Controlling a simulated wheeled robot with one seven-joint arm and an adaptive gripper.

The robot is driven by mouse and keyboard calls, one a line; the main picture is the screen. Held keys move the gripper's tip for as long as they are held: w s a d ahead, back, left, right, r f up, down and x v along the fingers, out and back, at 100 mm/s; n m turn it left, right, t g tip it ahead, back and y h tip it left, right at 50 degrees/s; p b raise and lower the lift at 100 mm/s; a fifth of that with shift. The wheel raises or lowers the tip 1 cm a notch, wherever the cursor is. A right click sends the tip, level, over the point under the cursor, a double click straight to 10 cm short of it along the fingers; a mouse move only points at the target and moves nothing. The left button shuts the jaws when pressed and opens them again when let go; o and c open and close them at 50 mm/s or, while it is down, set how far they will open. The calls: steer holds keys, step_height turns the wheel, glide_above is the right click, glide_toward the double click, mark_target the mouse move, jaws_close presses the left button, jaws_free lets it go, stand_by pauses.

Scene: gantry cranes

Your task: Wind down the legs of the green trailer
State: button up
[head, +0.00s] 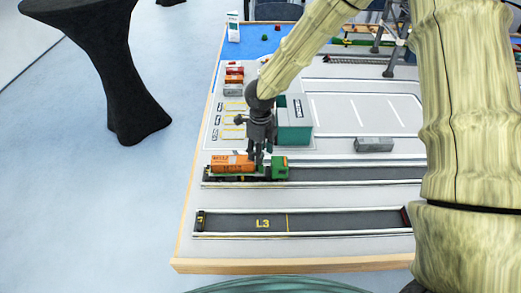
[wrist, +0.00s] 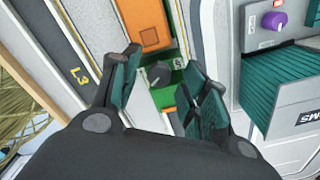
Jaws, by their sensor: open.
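A green vehicle (head: 279,170) stands in the second lane in the head view, with an orange container (head: 232,162) on its left part. My gripper (head: 257,160) points down at it, close to the container's right end. In the wrist view my gripper (wrist: 160,75) is open, its two dark teal fingers apart. A dark grey knob (wrist: 157,74) shows between the fingertips, beside a green part (wrist: 164,96) of the vehicle. I cannot tell whether a finger touches the knob. The orange container (wrist: 146,28) shows above it. The trailer's legs are hidden from both views.
A teal-walled building (head: 294,128) stands just behind the lane; its ribbed wall (wrist: 285,85) is right of my fingers. A purple knob (wrist: 275,21) is above it. Lane L3 (head: 330,222) is empty in front. A grey container (head: 373,145) lies at right.

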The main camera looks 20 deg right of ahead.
jaws_close()
steer(key=shift+m, duration=0.4)
steer(key=m, duration=0.5)
steer(key=shift+s+m+b, duration=0.1)
steer(key=shift+m+b, duration=0.2)
steer(key=shift+m, duration=0.1)
stand_by(0.5)
jaws_free()
steer(key=shift+a+f, duration=0.1)
